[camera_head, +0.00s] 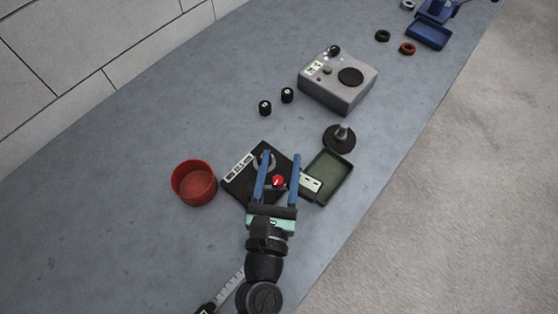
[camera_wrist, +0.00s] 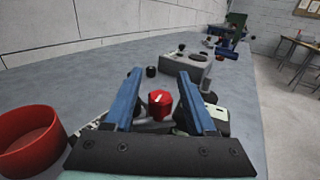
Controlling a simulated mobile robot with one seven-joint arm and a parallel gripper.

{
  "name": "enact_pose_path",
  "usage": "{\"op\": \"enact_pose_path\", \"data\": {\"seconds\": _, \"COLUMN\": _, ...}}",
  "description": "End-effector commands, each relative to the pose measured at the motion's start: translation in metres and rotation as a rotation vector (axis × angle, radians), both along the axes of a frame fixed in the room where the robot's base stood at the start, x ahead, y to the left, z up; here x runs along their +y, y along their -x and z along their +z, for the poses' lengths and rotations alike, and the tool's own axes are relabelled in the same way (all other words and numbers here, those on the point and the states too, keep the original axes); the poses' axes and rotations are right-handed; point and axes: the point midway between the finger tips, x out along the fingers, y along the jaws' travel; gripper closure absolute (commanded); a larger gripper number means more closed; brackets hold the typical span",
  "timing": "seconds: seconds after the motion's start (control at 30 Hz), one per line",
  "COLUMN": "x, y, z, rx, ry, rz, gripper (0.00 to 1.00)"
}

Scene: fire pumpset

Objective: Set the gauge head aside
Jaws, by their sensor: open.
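No part is plainly marked as the gauge head; the small red round piece with a white mark (camera_head: 278,181) may be it, but I cannot be sure. It sits at the black base plate (camera_head: 238,188), which has a white label strip and a grey ring. My gripper (camera_head: 281,157) is open, its two blue fingers reaching over the plate on either side of the red piece. In the wrist view the red piece (camera_wrist: 160,103) shows between the fingers, with a visible gap on each side. The fingers hide parts of the plate.
A red round bowl (camera_head: 194,184) stands left of the plate. A green tray (camera_head: 333,177) and a black disc with a grey stem (camera_head: 343,138) are to the right. A grey box (camera_head: 338,80) and two black knobs (camera_head: 276,101) are farther back. The bench's left side is clear.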

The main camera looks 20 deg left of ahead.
Motion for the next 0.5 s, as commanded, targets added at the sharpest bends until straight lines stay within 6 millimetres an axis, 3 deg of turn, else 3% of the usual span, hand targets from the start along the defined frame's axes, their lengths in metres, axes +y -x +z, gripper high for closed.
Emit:
{"op": "enact_pose_path", "data": {"seconds": 0.17, "x": -0.002, "y": 0.009, "z": -0.002, "rx": 0.002, "ry": -0.001, "rz": -0.002, "gripper": 0.44}}
{"op": "enact_pose_path", "data": {"seconds": 0.5, "x": -0.015, "y": 0.063, "z": -0.004, "rx": 0.005, "ry": -0.002, "rz": -0.002, "gripper": 0.44}}
